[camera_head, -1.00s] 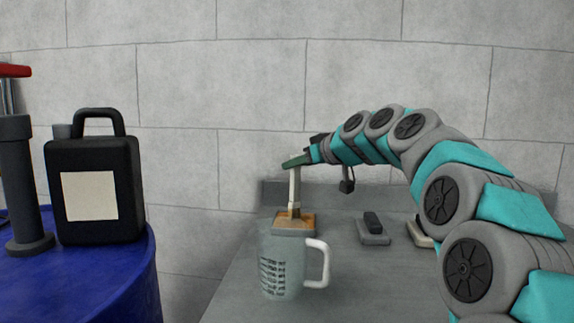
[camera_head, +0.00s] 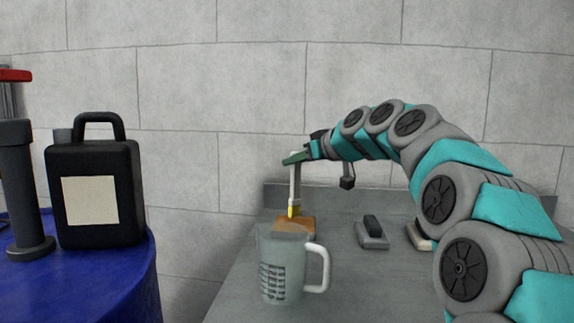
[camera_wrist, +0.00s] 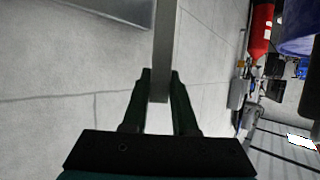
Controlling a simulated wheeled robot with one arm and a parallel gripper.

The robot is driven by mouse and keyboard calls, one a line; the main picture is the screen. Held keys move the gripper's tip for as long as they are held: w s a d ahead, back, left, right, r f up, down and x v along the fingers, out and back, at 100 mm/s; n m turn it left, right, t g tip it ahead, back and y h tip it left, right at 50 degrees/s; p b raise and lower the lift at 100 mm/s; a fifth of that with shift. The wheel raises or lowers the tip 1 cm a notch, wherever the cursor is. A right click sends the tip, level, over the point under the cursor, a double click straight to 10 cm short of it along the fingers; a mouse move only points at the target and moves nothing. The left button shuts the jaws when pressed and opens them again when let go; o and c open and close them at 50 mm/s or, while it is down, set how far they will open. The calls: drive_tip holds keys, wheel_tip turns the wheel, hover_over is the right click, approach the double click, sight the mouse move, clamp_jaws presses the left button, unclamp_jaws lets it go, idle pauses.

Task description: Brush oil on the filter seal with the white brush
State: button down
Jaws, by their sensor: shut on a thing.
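My gripper (camera_head: 293,158) is shut on the white brush (camera_head: 295,182), which hangs upright below it. The brush's yellow tip (camera_head: 294,211) is just above or in front of a brown block-like thing (camera_head: 307,222); I cannot tell if they touch. In the wrist view my gripper (camera_wrist: 159,84) has the brush's pale shaft (camera_wrist: 164,45) between its dark fingers. A translucent measuring jug (camera_head: 283,268) with a white handle stands in front of the brown thing and hides part of it. I cannot make out the filter or its seal.
The grey bench (camera_head: 350,285) has a small dark-topped block (camera_head: 372,234) and a pale item (camera_head: 420,236) to the right. A black canister (camera_head: 95,190) and a grey post (camera_head: 28,195) stand on a blue drum (camera_head: 90,280) at left. A wall is behind.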

drive_tip(key=shift+r+p, duration=0.9)
drive_tip(key=shift+r, duration=1.7)
